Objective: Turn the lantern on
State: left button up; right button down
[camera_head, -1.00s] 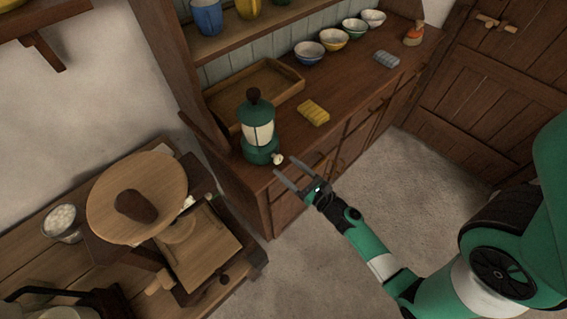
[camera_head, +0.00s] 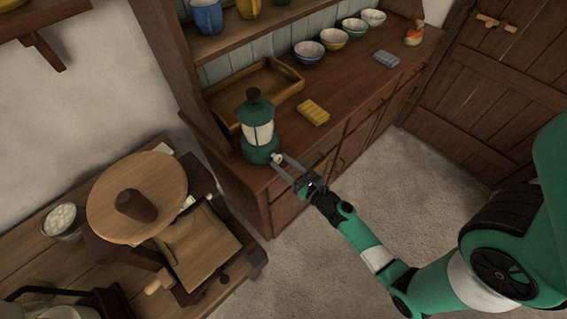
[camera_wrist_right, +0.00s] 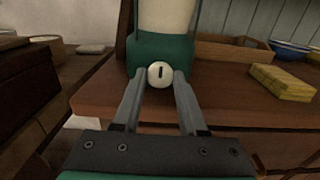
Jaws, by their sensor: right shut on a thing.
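The green lantern (camera_head: 258,128) with a cream glass and dark top stands upright at the near left corner of the wooden dresser counter. Its round white knob (camera_wrist_right: 160,74) with a dark vertical mark sits low on the green base, facing my right wrist camera. My right gripper (camera_head: 279,164) is shut on the knob, one finger on each side, as the right wrist view (camera_wrist_right: 161,84) shows. The lantern's top is outside the right wrist view. My left gripper is in neither view.
A wooden tray (camera_head: 285,88) lies behind the lantern. A yellow block-like item (camera_head: 313,112) lies to its right, and several bowls (camera_head: 333,40) stand farther back. A lower wooden table (camera_head: 88,247) with a round board (camera_head: 160,182) is at the left. Floor is clear below my right arm.

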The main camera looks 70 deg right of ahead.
jog(key=shift+n, duration=0.4)
jog(key=n+b, duration=0.1)
jog(key=n, duration=0.2)
jog(key=shift+n, duration=0.3)
jog(key=n+b, duration=0.1)
jog(key=n, duration=0.3)
jog(key=shift+b, duration=0.35)
jog(key=n+b, duration=0.1)
jog(key=n, duration=0.4)
jog(key=shift+n, duration=0.4)
jog(key=shift+n+b, duration=0.75)
jog(key=shift+n, duration=1.15)
jog(key=shift+c, duration=2.3)
grip_release()
